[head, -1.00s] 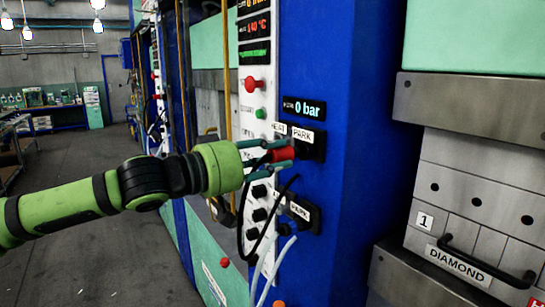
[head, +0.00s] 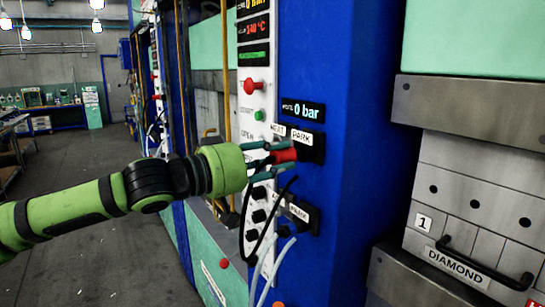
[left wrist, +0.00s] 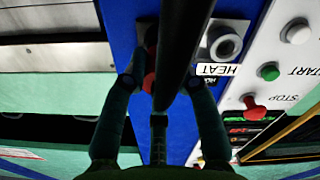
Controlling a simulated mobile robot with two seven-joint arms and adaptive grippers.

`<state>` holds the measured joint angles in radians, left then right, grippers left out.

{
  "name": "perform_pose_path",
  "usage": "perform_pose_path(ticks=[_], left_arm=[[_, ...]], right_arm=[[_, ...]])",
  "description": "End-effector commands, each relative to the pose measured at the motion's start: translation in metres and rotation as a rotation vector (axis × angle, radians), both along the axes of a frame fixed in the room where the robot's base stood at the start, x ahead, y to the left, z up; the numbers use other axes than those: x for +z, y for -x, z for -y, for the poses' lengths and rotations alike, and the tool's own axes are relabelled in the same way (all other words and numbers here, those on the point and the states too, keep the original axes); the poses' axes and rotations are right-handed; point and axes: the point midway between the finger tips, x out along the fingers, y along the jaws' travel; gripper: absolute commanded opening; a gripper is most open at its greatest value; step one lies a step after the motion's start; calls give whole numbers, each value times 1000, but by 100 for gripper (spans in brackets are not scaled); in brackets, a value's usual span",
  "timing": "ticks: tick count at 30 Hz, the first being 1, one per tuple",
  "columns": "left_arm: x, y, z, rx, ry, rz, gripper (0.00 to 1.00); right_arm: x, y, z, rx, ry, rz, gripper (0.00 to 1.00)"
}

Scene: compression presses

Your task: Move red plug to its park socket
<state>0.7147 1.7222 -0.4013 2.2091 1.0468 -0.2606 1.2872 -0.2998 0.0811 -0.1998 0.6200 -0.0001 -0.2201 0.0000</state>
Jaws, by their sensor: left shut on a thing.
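The red plug (head: 286,155) is held by my left gripper (head: 278,153), whose teal fingers are shut on it. In the head view the plug's far end overlaps the black park socket (head: 317,150), under the upper PARK label (head: 301,137). I cannot tell whether it is inside the socket or just in front. In the left wrist view a little red of the plug (left wrist: 149,82) shows between the fingertips. Its black cable crosses the middle and hides most of it. The HEAT socket (left wrist: 221,44) beside it looks empty. My right gripper is out of view.
A second PARK socket (head: 312,220) sits lower, with black and white cables (head: 270,262) hanging close below my gripper. The white panel carries a red knob (head: 254,87) and a green button (head: 259,115). A steel press with a DIAMOND drawer (head: 458,264) stands right.

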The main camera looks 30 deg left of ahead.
Motion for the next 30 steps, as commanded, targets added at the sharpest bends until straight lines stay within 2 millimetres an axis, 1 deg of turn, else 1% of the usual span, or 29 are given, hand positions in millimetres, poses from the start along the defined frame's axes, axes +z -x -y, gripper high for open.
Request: perform_pose_path(ticks=[29, 30], left_arm=[[1, -21, 9, 0, 2, 0, 0], [0, -21, 9, 1, 2, 1, 45]], right_arm=[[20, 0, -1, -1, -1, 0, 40], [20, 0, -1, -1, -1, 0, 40]])
